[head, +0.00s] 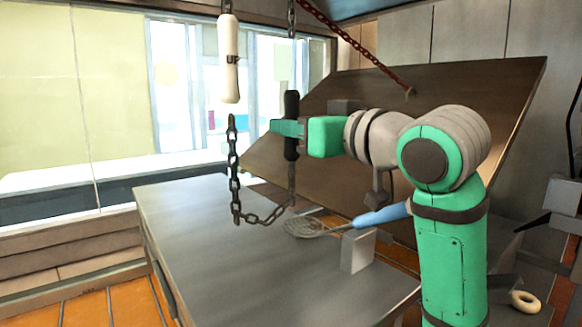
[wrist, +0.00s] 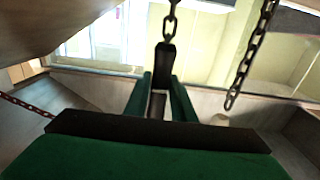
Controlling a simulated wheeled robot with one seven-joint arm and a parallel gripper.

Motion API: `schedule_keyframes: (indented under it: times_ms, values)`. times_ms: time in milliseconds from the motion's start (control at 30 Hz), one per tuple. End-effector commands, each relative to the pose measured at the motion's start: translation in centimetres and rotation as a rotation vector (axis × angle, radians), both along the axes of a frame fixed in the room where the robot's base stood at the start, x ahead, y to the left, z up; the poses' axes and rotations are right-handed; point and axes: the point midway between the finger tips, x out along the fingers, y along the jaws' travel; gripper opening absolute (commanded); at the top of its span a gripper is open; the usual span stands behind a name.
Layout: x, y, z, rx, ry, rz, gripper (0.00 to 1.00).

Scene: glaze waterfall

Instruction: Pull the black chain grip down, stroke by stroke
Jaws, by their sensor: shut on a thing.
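The black chain grip (head: 291,103) hangs upright from a chain at the middle of the head view. My gripper (head: 290,129) is shut on it, around its middle, from the right. In the wrist view the top of the black grip (wrist: 165,62) stands between the two green fingers of my gripper (wrist: 158,100), with the chain (wrist: 170,18) above it. A white grip marked "UP" (head: 229,62) hangs to the left and higher. A slack dark chain (head: 264,218) loops from below the white grip to the foot of the black one.
A grey table (head: 215,245) lies below. A skimmer with a blue handle (head: 381,215) and a small pale block (head: 357,251) are at its right. A large tilted brown board (head: 470,95) stands behind my arm, with a red chain (head: 358,48) at its top. The table's left side is clear.

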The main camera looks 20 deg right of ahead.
Motion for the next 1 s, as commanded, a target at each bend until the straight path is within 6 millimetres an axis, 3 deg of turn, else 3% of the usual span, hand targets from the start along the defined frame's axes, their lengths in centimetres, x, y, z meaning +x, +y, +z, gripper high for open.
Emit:
schedule_keyframes:
  times_ms: [700,1000]
  values:
    - [0.0,0.0,-6.3,0.001,0.004,0.001,0.00]
    - [0.0,0.0,-7.3,0.000,0.002,0.000,0.00]
